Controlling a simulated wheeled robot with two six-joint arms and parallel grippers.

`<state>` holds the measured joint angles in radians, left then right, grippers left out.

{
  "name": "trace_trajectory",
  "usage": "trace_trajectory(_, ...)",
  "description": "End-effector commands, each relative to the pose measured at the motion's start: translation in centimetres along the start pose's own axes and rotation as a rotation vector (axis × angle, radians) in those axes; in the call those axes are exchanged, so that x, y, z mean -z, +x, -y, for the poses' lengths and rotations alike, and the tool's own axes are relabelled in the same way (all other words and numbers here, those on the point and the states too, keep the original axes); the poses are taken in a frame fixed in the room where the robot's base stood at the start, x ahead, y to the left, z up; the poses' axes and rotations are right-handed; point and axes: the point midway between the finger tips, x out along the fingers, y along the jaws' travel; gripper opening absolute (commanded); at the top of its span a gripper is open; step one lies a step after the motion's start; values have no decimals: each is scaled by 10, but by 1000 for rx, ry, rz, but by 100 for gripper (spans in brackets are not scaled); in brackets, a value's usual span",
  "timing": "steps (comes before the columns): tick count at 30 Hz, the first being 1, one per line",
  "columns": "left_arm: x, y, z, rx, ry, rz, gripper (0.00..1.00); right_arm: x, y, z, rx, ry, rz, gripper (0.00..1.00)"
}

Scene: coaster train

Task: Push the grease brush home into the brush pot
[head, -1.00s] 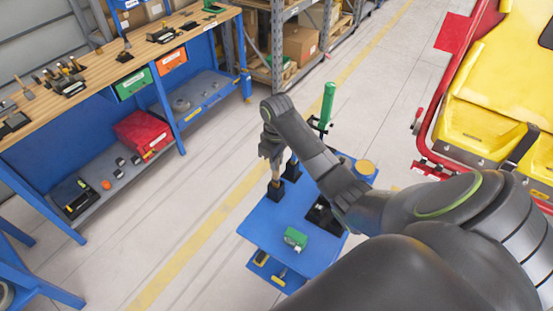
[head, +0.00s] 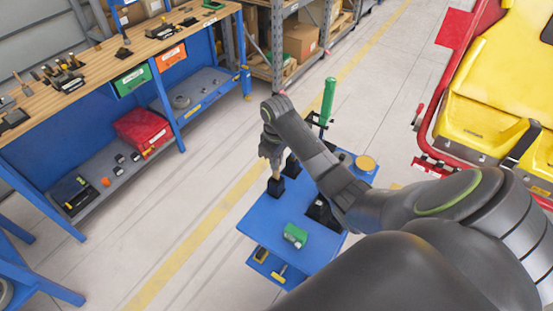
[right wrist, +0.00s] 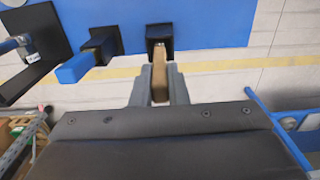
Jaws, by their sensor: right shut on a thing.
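My right gripper (head: 273,157) points down over the blue trolley and is shut on the grease brush. In the right wrist view its fingers (right wrist: 160,92) clasp the brush's brown wooden handle (right wrist: 159,78). The black brush pot (head: 275,187) stands at the trolley's left edge, directly below the gripper. It also shows in the right wrist view (right wrist: 159,34), where the brush's far end meets its opening. How deep the brush sits is hidden. My left gripper is not in view.
The blue trolley top (head: 266,222) also carries a second black pot (head: 292,164) close beside, with a blue-handled tool (right wrist: 76,68), a green box (head: 295,235), a green-handled upright tool (head: 327,100) and a yellow round lid (head: 366,163). A workbench (head: 100,72) stands left; the floor between is clear.

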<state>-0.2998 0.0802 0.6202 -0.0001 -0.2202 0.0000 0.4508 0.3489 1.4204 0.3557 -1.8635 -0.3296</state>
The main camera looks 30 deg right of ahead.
Motion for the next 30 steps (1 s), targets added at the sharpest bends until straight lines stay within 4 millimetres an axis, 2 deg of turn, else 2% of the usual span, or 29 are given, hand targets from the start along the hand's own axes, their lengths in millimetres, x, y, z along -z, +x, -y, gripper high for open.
trace_trajectory(30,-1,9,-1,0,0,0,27,0,21,0,1,0,0,0)
